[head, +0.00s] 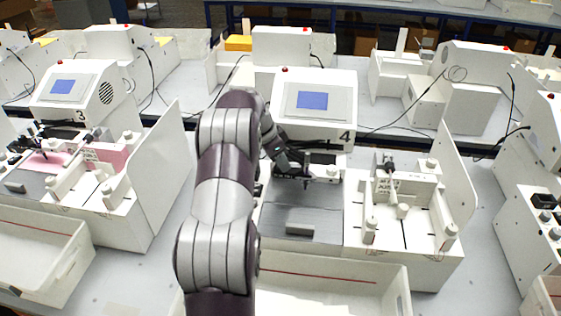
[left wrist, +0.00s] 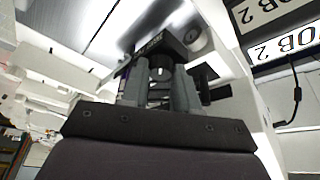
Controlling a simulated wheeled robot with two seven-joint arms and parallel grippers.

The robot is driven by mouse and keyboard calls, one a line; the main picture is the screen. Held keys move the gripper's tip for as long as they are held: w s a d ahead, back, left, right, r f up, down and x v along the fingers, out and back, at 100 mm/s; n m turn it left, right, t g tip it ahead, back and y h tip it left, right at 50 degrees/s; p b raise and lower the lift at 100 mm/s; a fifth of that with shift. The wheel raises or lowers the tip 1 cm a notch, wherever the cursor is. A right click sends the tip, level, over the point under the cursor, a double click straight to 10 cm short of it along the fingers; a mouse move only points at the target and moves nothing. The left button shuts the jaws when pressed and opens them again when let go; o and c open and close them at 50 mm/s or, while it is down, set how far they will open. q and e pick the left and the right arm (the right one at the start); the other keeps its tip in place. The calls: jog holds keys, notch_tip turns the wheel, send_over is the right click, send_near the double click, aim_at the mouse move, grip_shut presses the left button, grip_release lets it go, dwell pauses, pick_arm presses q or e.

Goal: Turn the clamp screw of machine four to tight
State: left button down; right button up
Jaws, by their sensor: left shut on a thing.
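Machine four (head: 320,120) is a white pen plotter with a blue screen and the number 4 on its front, in the middle of the head view. My left gripper (head: 305,181) is at its pen carriage, above the grey bed. In the left wrist view my left gripper (left wrist: 160,88) has its two grey fingers on either side of a dark round knob (left wrist: 160,68), which looks like the clamp screw. The fingers are shut on it. My left arm hides the left side of the machine. The screw's turn position cannot be read. My right gripper is not in view.
A grey block (head: 299,229) lies on the front of the bed. A white tray (head: 330,272) is in front. To the right are white posts and an upright side panel (head: 456,172). Machine three (head: 70,100) stands to the left, with another machine at the right edge.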

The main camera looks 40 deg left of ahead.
pick_arm(q)
jog(key=shift+w+a+r, duration=0.1)
jog(key=shift+r, duration=0.1)
dwell(0.3)
jog(key=c, duration=1)
grip_release()
jog(key=shift+o, duration=0.8)
jog(key=p+v, duration=0.9)
jog(key=v, duration=0.3)
jog(key=shift+s+r, duration=0.25)
jog(key=shift+s, duration=0.05)
jog(key=shift+a, duration=0.1)
